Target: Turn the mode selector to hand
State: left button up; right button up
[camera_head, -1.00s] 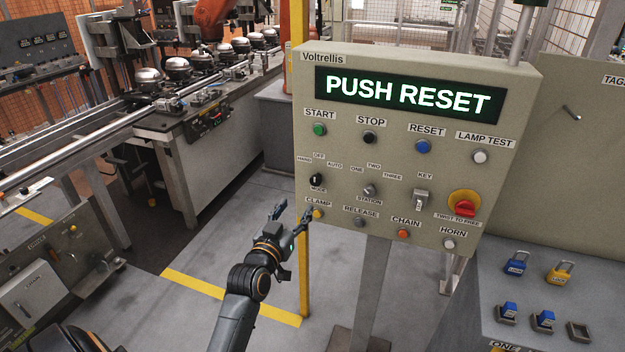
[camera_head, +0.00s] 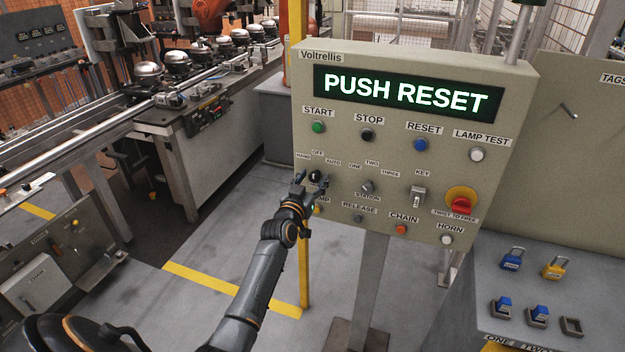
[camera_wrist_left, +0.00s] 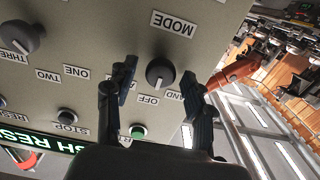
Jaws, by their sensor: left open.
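The mode selector (camera_head: 315,176) is a round black knob at the left of the beige control panel, below the labels HAND, OFF and AUTO. In the left wrist view the mode selector (camera_wrist_left: 160,73) shows upside down, its white mark appearing to point at OFF (camera_wrist_left: 148,99). My left gripper (camera_head: 311,181) is at the panel, its fingers partly covering the knob and labels. In the wrist view my left gripper (camera_wrist_left: 158,76) is open, one finger on each side of the knob with gaps visible. I cannot tell whether it touches the panel. My right gripper is not in view.
The station selector (camera_head: 367,187) is right of the mode selector. The start button (camera_head: 318,127) is above, and the release button (camera_head: 357,218) is below right. A display (camera_head: 408,93) reads PUSH RESET. A yellow post (camera_head: 304,265) stands below the panel's left edge.

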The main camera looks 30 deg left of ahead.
pick_arm(q)
jog(key=shift+c, duration=0.2)
grip_shut()
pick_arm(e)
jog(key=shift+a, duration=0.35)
pick_arm(q)
jog(key=n, duration=0.4)
jog(key=shift+n, duration=0.3)
jog(key=shift+a+f+n, duration=0.1)
jog(key=shift+n, duration=2)
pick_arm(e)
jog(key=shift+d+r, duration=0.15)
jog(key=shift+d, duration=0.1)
